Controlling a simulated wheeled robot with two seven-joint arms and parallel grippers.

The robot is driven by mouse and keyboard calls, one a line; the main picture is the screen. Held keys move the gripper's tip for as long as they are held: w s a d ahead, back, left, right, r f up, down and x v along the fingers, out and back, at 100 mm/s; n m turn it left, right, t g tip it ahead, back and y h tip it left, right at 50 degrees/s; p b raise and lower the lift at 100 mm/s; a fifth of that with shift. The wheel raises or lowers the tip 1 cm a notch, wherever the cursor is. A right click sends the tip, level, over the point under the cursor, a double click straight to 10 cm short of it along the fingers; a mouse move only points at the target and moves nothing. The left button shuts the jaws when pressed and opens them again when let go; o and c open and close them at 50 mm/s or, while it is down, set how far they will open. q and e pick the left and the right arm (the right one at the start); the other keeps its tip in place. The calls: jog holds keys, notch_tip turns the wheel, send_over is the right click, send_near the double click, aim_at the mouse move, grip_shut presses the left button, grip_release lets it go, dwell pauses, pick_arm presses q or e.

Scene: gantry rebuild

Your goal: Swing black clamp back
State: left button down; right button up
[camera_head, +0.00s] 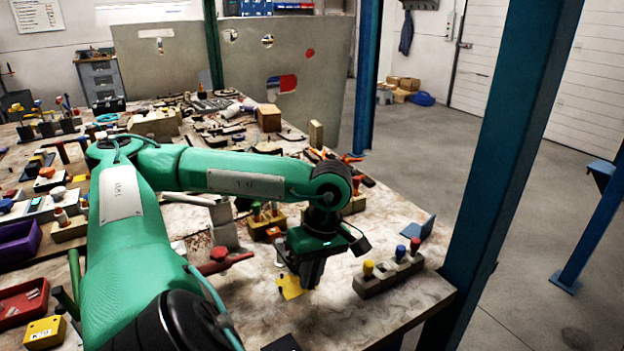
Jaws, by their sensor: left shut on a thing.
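My left gripper (308,280) points down over the front right part of the table, next to a yellow plate (290,287). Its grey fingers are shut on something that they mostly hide. From its place this looks to be the black clamp, but I cannot make out its shape or how far it is swung. My left arm reaches across the picture from the lower left. My right gripper does not show.
A grey block with yellow, blue and red knobs (385,279) stands right of the gripper, near the table edge. A red-handled tool (222,262) lies left of it. Tools and parts crowd the table (400,312). A blue post (505,150) stands at the right.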

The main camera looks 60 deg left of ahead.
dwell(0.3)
pick_arm(q)
jog(key=c, duration=1.5)
grip_release()
jog(key=shift+s, duration=0.15)
jog(key=shift+o, duration=0.2)
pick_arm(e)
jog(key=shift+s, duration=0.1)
